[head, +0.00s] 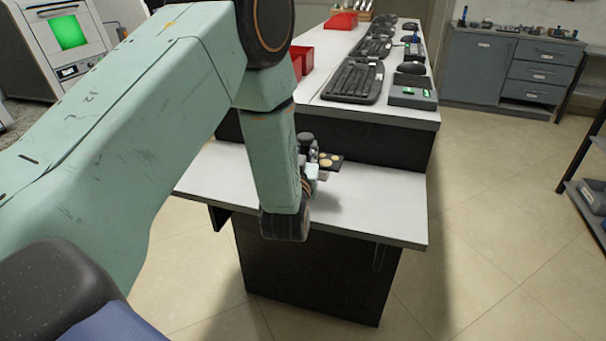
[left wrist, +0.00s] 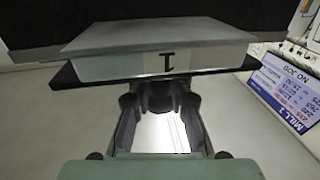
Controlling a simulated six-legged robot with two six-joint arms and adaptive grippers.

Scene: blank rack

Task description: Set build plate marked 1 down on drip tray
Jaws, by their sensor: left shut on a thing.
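In the left wrist view, a grey block with a pale face marked 1 (left wrist: 125,67) shows, with a thin dark plate edge beside it; I take this as the build plate marked 1. My left gripper (left wrist: 158,105) is shut on it. In the head view, my left gripper (head: 316,168) is small and partly hidden by my arm, over the low white bench. A dark plate with pale round pieces (head: 336,158) shows at it. I cannot tell whether it touches the bench. I cannot make out the drip tray with certainty. My right gripper is not in view.
The low white bench (head: 385,205) is clear right of the gripper. Behind it stands a higher counter (head: 385,112) with keyboards, mice and red bins (head: 303,58). A sign reading MILL 1 (left wrist: 287,98) shows in the left wrist view. Grey cabinets (head: 510,70) stand at the back right.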

